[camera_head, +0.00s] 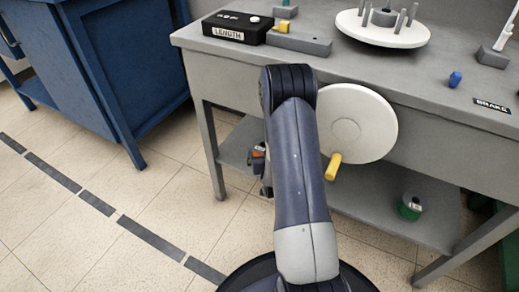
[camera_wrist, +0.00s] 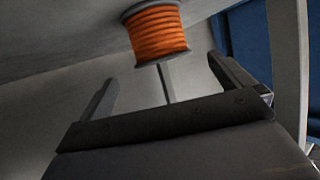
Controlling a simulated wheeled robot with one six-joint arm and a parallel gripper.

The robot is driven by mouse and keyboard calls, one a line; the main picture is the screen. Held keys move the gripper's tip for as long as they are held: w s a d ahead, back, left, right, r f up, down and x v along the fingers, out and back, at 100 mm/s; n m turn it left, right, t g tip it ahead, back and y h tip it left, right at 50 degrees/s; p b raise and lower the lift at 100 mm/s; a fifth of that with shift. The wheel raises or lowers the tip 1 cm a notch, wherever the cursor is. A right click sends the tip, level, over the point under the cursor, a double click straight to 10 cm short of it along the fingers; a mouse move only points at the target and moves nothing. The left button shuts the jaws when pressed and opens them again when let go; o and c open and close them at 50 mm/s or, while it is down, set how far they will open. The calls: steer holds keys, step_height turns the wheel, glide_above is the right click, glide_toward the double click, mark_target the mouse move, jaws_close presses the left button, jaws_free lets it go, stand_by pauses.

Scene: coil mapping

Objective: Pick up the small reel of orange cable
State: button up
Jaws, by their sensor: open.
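The small reel of orange cable (camera_wrist: 157,34) shows at the top of the wrist view, with orange windings between grey flanges. My gripper (camera_wrist: 162,69) is open, its two dark fingers spread apart. The reel lies beyond the fingertips, roughly in line with the gap, and nothing is held. In the head view, a small orange patch (camera_head: 258,152) shows just left of my arm, by the lower shelf; it is likely the reel, mostly hidden. My gripper is largely hidden behind my arm there.
The grey bench (camera_head: 225,62) has a lower shelf (camera_head: 355,205) with a green reel (camera_head: 410,207). A white disc (camera_head: 357,125) with a yellow handle (camera_head: 333,167) sticks out from the bench front, close to my arm. A blue cabinet (camera_head: 125,60) stands left.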

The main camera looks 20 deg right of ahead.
mark_target(264, 148)
steer(key=shift+x, duration=1.05)
steer(key=b+x, duration=0.1)
steer(key=x, duration=0.1)
steer(key=b+x, duration=0.2)
steer(key=shift+w+f, duration=0.2)
steer(key=shift+f, duration=0.3)
steer(key=shift+w+d, duration=0.1)
steer(key=shift+w, duration=0.3)
steer(key=shift+c, duration=0.6)
steer(key=c, duration=1.1)
steer(key=shift+r, duration=0.1)
